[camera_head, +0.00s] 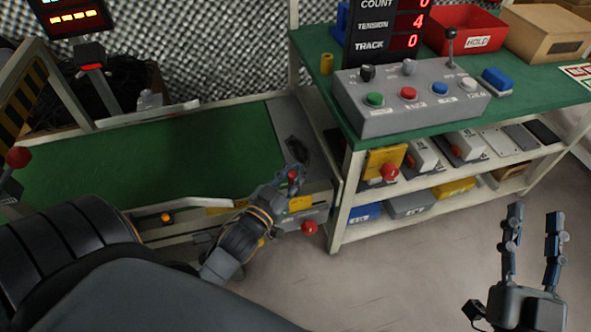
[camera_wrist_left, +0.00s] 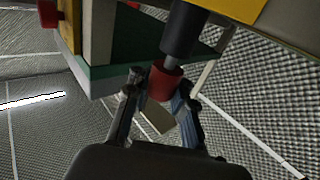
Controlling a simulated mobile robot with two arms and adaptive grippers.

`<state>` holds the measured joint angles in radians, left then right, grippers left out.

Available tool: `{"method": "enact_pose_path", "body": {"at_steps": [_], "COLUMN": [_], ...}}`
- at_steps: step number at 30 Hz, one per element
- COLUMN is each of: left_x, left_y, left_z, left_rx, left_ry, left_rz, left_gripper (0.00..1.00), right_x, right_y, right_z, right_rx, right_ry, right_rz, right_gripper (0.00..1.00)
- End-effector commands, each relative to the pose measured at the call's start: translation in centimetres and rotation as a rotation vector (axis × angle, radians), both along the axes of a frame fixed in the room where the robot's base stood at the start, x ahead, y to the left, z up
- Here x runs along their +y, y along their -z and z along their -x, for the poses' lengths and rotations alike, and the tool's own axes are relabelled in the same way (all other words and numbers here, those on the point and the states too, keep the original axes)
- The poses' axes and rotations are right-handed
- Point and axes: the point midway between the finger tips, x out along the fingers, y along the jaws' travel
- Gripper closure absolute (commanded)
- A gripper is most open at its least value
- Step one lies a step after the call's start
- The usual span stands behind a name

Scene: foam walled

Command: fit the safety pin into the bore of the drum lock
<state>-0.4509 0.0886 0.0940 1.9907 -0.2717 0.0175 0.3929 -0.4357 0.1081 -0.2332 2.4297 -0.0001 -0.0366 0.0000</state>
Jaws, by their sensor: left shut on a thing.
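My left gripper (camera_head: 286,180) is at the right end of the green conveyor bed, shut on a small red part (camera_head: 293,175). In the left wrist view, this red part (camera_wrist_left: 164,81) is a round, knob-like piece between the two fingers. A grey stem joins it to a thicker dark cylinder (camera_wrist_left: 183,30); I take this to be the safety pin, but cannot be sure. A dark rounded part (camera_head: 297,151) on the grey end plate, just beyond the gripper, may be the drum lock. Its bore cannot be made out. My right gripper (camera_head: 532,232) is open and empty above the floor.
A green-topped bench (camera_head: 545,95) stands at the right with a grey button box (camera_head: 410,103), a red bin (camera_head: 465,30) and loaded shelves below. A red knob (camera_head: 309,227) sticks out below the left gripper. The floor at the lower right is clear.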

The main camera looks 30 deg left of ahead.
Motion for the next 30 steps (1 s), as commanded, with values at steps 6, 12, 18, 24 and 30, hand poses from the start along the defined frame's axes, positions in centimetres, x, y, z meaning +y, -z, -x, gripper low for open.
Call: {"method": "enact_pose_path", "body": {"at_steps": [6, 12, 18, 24, 30], "left_x": [0.0, 0.0, 0.0, -0.2, -0.3], "left_y": [0.0, 0.0, 0.1, 0.2, 0.2], "left_z": [0.0, 0.0, 0.6, 4.1, 8.4], "left_rx": [-0.001, -0.001, 0.001, 0.005, 0.006], "left_ry": [0.0, 0.0, 0.0, -0.001, -0.001], "left_rz": [0.0, 0.0, 0.001, 0.0, 0.001], "left_gripper": [0.51, 0.5, 0.5, 0.5, 0.5], "right_x": [0.0, 0.0, -0.1, -0.1, 0.0], "right_y": [-0.2, -0.1, -0.1, -0.1, -0.1], "right_z": [0.1, 0.1, 0.1, 0.1, 0.1], "right_rx": [-0.012, -0.008, -0.004, -0.006, -0.006], "right_ry": [-0.002, -0.001, 0.001, 0.001, 0.001], "right_rz": [-0.005, -0.004, -0.002, -0.002, -0.002], "right_gripper": [0.6, 0.6, 0.6, 0.6, 0.6]}}
